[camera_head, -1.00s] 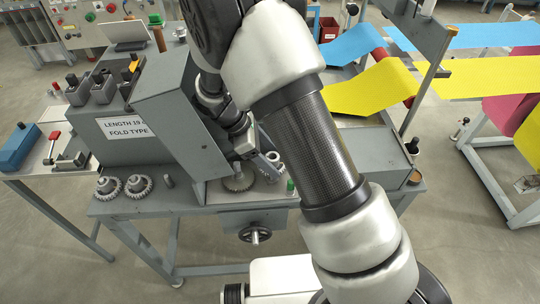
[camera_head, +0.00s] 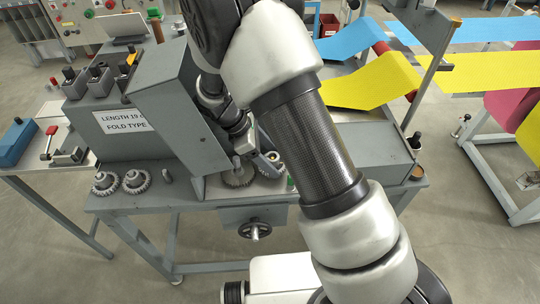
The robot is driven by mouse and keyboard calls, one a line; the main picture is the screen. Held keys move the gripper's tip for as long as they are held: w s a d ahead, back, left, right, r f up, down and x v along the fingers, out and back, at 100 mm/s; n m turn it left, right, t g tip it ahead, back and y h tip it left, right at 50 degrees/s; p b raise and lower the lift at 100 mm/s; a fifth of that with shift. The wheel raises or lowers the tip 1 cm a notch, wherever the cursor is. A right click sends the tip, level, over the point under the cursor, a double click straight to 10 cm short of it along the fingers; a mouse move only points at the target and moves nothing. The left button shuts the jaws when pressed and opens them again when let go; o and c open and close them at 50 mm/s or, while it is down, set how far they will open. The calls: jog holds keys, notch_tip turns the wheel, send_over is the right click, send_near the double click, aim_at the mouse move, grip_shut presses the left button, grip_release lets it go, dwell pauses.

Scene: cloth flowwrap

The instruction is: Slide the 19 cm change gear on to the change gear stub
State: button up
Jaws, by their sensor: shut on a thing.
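My gripper (camera_head: 249,146) is down in front of the slanted grey housing, partly hidden by my own arm. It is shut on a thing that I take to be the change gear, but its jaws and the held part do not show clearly. I cannot tell whether this is the held gear or a fixed one. The change gear stub cannot be made out for certain.
Two other gears, a left one (camera_head: 105,183) and a right one (camera_head: 137,181), sit on the bench's left end beside a bare peg (camera_head: 166,176). The grey housing (camera_head: 185,105) stands close behind my gripper. A handwheel (camera_head: 255,229) projects below the bed. Yellow web (camera_head: 375,86) runs at right.

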jog(key=shift+f+b, duration=0.9)
jog(key=shift+f, duration=0.6)
dwell(0.4)
jog(key=o, duration=1.1)
notch_tip(320, 180, up, 10)
jog(key=shift+r, duration=0.1)
jog(key=s+d+r+m+t+y+p, duration=0.1)
jog(key=s+d+r+m+y, duration=0.15)
jog(key=s+r+m, duration=0.4)
jog(key=s+d+r+m+t+y+p, duration=0.1)
jog(key=s+d+r+m+y, duration=0.2)
jog(key=r, duration=0.7)
jog(key=s+d+r+m+t+p, duration=0.1)
jog(key=s+d+r+m+t, duration=0.2)
jog(key=s+r+m, duration=0.3)
jog(key=s+m, duration=0.2)
jog(key=s, duration=0.1)
jog(key=shift+s+d+r+t+p, duration=0.25)
jog(key=shift+s+d+t+p, duration=0.05)
jog(key=shift+d, duration=0.1)
